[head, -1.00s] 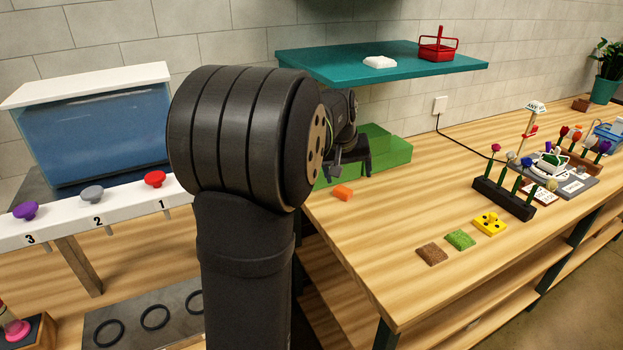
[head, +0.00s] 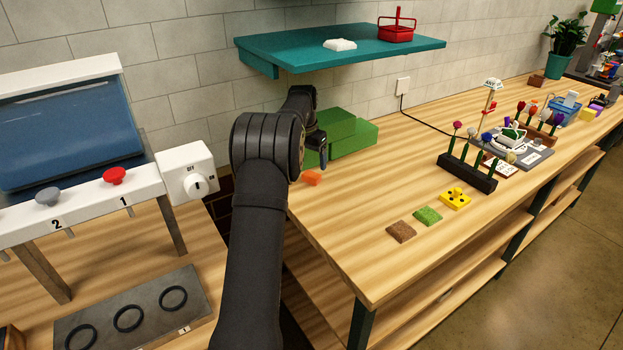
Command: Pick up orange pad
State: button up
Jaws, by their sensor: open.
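The orange pad (head: 311,178) is a small block lying on the wooden table near its left edge, in front of the green blocks. My gripper (head: 320,161) is small and dark at the end of my arm, just behind and above the pad in the picture. It is open, and nothing shows between its fingers. My arm partly hides it, so its exact height over the table is hard to tell. The pad looks apart from the gripper.
Green blocks (head: 345,135) stand behind the gripper, below a teal shelf (head: 340,50). Brown (head: 401,231), green (head: 428,215) and yellow (head: 455,199) pads lie to the right. A black flower rack (head: 467,173) stands beyond them. The table's front middle is clear.

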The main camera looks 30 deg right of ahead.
aim_at(311, 174)
jog(key=f, duration=0.4)
jog(key=d+f, duration=0.1)
jog(key=f, duration=0.1)
jog(key=shift+w+f, duration=0.15)
jog(key=shift+c, duration=0.2)
jog(key=c, duration=1)
